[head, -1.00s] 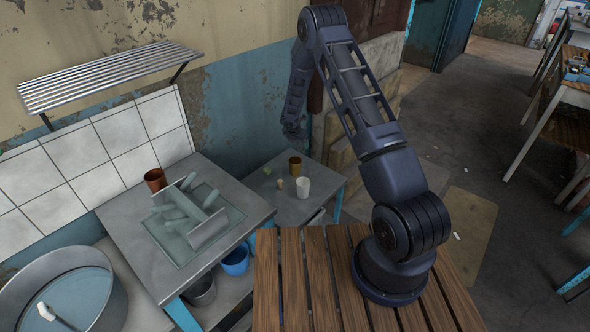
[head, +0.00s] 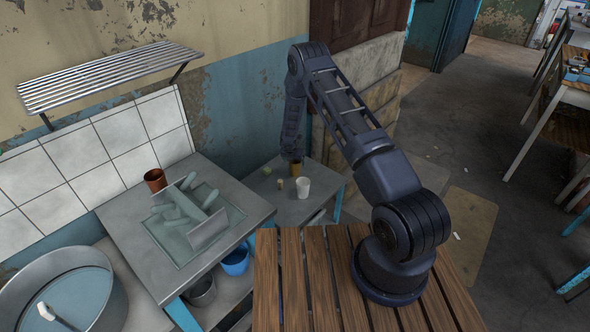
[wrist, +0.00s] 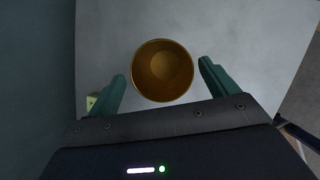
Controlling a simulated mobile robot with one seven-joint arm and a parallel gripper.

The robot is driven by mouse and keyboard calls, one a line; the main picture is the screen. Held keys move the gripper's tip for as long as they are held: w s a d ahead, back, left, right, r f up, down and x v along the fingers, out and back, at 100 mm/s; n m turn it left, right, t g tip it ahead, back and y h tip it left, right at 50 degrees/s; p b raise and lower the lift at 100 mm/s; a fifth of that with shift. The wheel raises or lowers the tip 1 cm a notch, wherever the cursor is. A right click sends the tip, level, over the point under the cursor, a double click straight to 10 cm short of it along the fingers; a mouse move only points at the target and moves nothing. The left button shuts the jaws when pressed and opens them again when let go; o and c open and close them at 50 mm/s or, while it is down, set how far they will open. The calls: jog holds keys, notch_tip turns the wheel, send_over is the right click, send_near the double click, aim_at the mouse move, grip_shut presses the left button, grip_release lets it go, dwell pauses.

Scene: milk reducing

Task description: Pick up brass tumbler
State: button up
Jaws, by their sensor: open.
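The brass tumbler (head: 295,169) stands upright on the small grey table beyond the wooden slats. In the head view my gripper (head: 292,157) is just above it and hides part of its rim. In the wrist view the tumbler (wrist: 162,70) shows from above as a round golden-brown opening. The two green fingers of my gripper (wrist: 163,82) are spread wide, one on each side of the tumbler with a gap. Nothing is held.
A white cup (head: 303,187) stands close in front of the tumbler. A reddish-brown cup (head: 155,180) and a glass rack (head: 187,220) are on the left counter (head: 240,190). A wall rises behind.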

jog(key=shift+x, duration=2.55)
jog(key=shift+s+d, duration=0.1)
jog(key=c, duration=1.1)
jog(key=shift+r, duration=0.1)
